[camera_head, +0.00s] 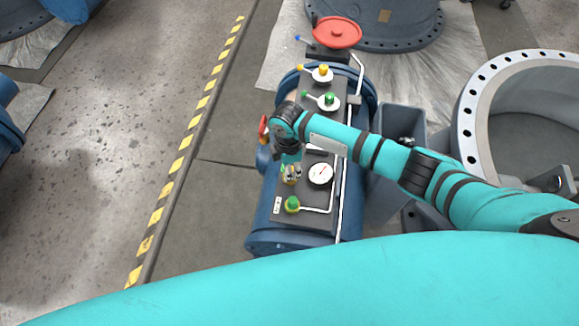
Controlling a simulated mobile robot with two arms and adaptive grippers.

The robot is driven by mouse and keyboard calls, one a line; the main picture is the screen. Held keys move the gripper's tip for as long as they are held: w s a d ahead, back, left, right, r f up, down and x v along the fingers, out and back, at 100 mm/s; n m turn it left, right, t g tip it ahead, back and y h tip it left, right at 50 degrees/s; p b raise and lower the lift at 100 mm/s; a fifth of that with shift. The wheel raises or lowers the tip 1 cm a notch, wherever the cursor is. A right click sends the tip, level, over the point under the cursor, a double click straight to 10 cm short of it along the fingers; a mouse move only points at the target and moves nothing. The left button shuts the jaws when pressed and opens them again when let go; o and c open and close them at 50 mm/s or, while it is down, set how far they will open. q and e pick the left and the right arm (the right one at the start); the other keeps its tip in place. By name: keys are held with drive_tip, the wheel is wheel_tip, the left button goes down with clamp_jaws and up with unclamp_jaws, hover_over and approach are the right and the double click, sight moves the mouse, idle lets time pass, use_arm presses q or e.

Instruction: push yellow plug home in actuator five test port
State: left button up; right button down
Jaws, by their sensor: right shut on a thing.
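The actuator (265,222) is a blue cylinder with a dark panel on top, in the middle of the head view. My right gripper (291,173) points down over the panel, left of the white gauge (320,173). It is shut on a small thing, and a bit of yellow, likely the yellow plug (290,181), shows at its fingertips. The port under the fingertips is hidden, so I cannot tell how deep the plug sits. My left gripper is not in view.
A green knob (292,204) and white pipe (342,205) are close to the gripper. Yellow (323,70) and green (329,98) knobs and a red handwheel (337,32) are farther up. A grey bin (399,120) stands right. The floor left is clear.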

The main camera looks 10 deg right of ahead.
drive_tip(key=shift+f, duration=0.45)
idle(0.6)
drive_tip(key=c, duration=0.5)
unclamp_jaws()
drive_tip(key=shift+c, duration=0.2)
drive_tip(key=shift+r, duration=0.15)
drive_tip(key=shift+r+p, duration=3.7)
drive_tip(key=shift+p, duration=0.05)
drive_tip(key=shift+s+f, duration=0.1)
